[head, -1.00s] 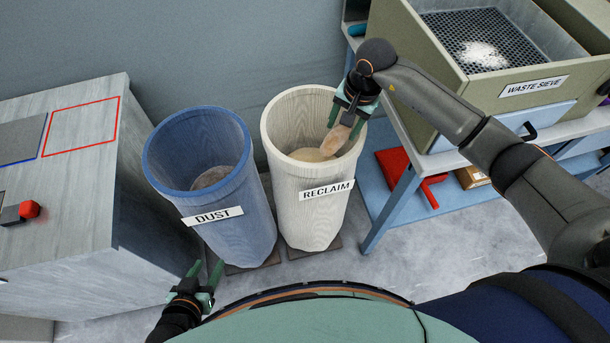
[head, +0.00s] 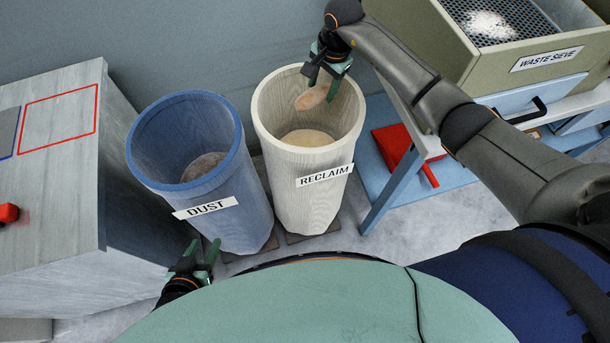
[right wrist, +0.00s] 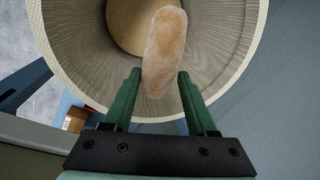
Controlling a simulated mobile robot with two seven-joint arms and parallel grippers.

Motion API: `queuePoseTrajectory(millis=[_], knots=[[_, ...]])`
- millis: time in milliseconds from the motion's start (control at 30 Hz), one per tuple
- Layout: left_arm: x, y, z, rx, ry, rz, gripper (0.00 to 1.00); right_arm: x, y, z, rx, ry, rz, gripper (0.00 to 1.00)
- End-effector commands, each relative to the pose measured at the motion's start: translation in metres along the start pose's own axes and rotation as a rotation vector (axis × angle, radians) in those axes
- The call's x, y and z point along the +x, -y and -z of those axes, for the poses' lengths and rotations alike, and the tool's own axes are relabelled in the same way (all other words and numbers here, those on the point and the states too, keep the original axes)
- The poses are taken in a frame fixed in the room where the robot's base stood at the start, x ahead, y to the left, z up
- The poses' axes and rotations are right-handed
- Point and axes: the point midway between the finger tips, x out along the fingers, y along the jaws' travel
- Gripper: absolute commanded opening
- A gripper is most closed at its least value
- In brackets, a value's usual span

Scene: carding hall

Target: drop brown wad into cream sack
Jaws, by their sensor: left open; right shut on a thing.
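The brown wad (head: 312,98), a pale brown oblong lump, is held by my right gripper (head: 322,84) over the mouth of the cream sack (head: 312,205), labelled RECLAIM. In the right wrist view the wad (right wrist: 165,45) extends beyond the fingertips, in front of the sack's open mouth. Light brown material (head: 308,138) lies inside the sack. My right gripper is shut on the wad, near the sack's back rim. My left gripper (head: 204,248) is open and empty, low in front of the blue sack.
A blue sack (head: 238,222) labelled DUST stands left of the cream one, with greyish material inside. A grey cabinet (head: 50,215) is further left. A waste sieve box (head: 462,60) on a blue-legged bench stands right, with a red object (head: 395,143) on its lower shelf.

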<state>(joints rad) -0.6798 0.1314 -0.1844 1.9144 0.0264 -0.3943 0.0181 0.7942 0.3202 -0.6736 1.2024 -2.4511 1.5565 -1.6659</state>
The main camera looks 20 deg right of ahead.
Motion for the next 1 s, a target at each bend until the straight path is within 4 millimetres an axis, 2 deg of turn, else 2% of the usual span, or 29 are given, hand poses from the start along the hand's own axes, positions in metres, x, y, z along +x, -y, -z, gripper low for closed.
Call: queuePoseTrajectory(millis=[300, 333, 633, 867, 1000], knots=[[0.0010, 0.0001, -0.0013, 0.000, 0.001, 0.000, 0.50, 0.0025, -0.0002, 0.0000, -0.001, 0.000, 0.001, 0.02], [0.0010, 0.0001, -0.0013, 0.000, 0.000, 0.000, 0.50, 0.0025, -0.0003, 0.0000, -0.001, 0.001, 0.001, 0.59], [0.0010, 0.0002, -0.0013, 0.000, 0.000, 0.000, 0.50, 0.0025, -0.0003, -0.0001, -0.001, 0.000, 0.001, 0.92], [0.0009, 0.0003, -0.0010, 0.000, 0.000, 0.000, 0.50, 0.0024, -0.0005, 0.0000, -0.001, 0.000, 0.000, 0.93], [-0.0033, 0.0000, 0.0036, 0.000, 0.000, 0.000, 0.50, -0.0052, 0.0001, 0.0003, -0.001, -0.001, 0.001, 0.93]])
